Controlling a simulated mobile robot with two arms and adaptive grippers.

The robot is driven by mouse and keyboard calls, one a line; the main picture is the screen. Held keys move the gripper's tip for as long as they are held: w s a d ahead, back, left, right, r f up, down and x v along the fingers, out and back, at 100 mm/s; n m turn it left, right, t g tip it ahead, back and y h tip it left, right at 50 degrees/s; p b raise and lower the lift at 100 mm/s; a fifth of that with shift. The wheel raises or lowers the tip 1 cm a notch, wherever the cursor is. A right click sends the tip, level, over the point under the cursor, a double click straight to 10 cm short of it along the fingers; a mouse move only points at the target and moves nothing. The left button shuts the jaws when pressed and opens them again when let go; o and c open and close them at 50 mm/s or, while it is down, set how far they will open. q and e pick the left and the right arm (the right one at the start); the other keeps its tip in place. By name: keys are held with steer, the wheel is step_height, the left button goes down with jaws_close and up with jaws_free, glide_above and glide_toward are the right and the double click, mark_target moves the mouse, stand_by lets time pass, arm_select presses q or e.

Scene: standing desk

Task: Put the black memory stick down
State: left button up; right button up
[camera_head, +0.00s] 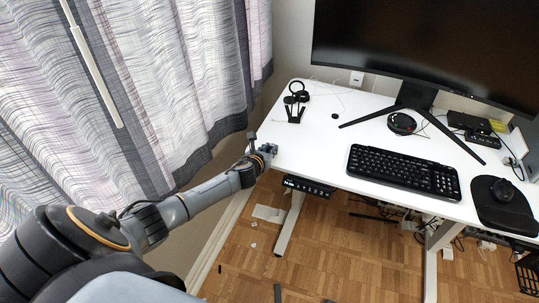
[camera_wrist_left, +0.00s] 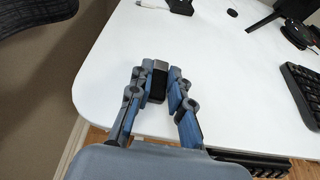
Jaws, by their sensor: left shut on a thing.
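My left gripper (camera_head: 268,150) is over the left front corner of the white standing desk (camera_head: 318,140). In the left wrist view, its two blue-padded fingers (camera_wrist_left: 157,76) are closed around the black memory stick (camera_wrist_left: 156,88). The stick has a silver end (camera_wrist_left: 160,65) pointing away from the wrist, toward the desk. I cannot tell whether the stick touches the desk top. In the head view the stick is too small or hidden to make out. My right gripper is in neither view.
A black stand (camera_head: 296,104) is at the desk's back left. A black keyboard (camera_head: 403,172), a mouse (camera_head: 503,190) and a large monitor (camera_head: 430,45) are farther right. The desk top between gripper and keyboard is clear. A curtain (camera_head: 150,90) hangs at left.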

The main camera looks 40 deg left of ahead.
arm_select(q)
steer(key=shift+r, duration=0.1)
steer(key=o, duration=0.3)
steer(key=shift+f, duration=0.2)
steer(key=o, duration=0.4)
steer(key=shift+o, duration=0.2)
steer(key=shift+r, duration=0.15)
